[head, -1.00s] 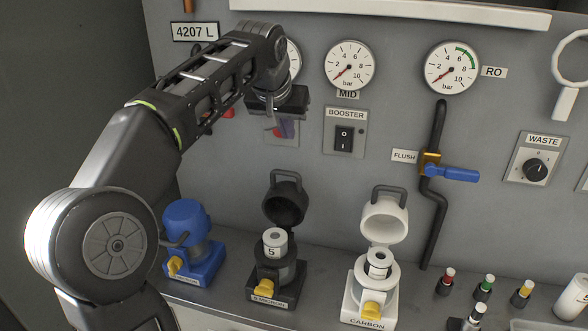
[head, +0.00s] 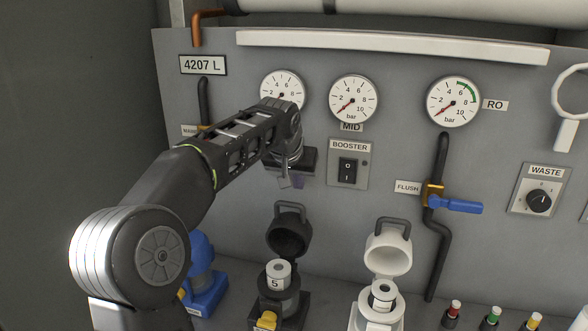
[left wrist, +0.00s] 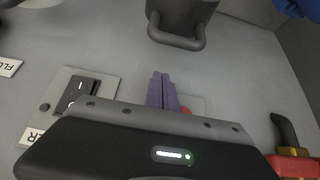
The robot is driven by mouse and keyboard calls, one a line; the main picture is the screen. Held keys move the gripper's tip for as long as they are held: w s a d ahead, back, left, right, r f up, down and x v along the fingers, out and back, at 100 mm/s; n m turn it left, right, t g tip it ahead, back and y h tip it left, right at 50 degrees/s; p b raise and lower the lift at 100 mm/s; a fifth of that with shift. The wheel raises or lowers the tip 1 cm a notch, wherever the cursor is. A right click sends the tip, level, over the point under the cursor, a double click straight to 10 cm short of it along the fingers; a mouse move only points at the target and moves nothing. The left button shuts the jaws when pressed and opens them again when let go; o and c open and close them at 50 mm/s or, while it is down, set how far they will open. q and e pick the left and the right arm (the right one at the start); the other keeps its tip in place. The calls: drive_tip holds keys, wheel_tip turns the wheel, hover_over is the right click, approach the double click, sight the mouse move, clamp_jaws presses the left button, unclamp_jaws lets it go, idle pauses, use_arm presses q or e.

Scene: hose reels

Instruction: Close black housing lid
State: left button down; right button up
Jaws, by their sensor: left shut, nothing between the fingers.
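The black housing (head: 279,302) stands on the bench in the head view with its lid (head: 289,238) swung up and open toward the panel. A white cartridge marked 5 (head: 277,275) sticks up out of it. The lid's black handle (head: 290,207) is at its top; the handle also shows in the left wrist view (left wrist: 177,42). My left gripper (head: 288,182) is above the lid handle, apart from it, in front of the panel. Its purple-grey fingers (left wrist: 162,90) are together and empty. My right gripper is not in view.
A white housing (head: 381,302), also open, stands to the right. A blue housing (head: 203,280) is at the left, partly behind my arm. The booster switch (head: 347,168) is right of my gripper. A blue flush valve handle (head: 455,206) is farther right.

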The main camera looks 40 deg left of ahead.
sight(293, 216)
use_arm(q)
drive_tip(key=shift+s+d+f, duration=0.2)
drive_tip(key=shift+s+f, duration=0.05)
drive_tip(key=shift+s, duration=0.3)
drive_tip(key=shift+s+d+f, duration=0.15)
drive_tip(key=shift+s+f, duration=0.1)
drive_tip(key=shift+s, duration=0.35)
drive_tip(key=shift+s+d+f, duration=0.2)
drive_tip(key=shift+s+f, duration=0.05)
drive_tip(key=shift+s, duration=0.3)
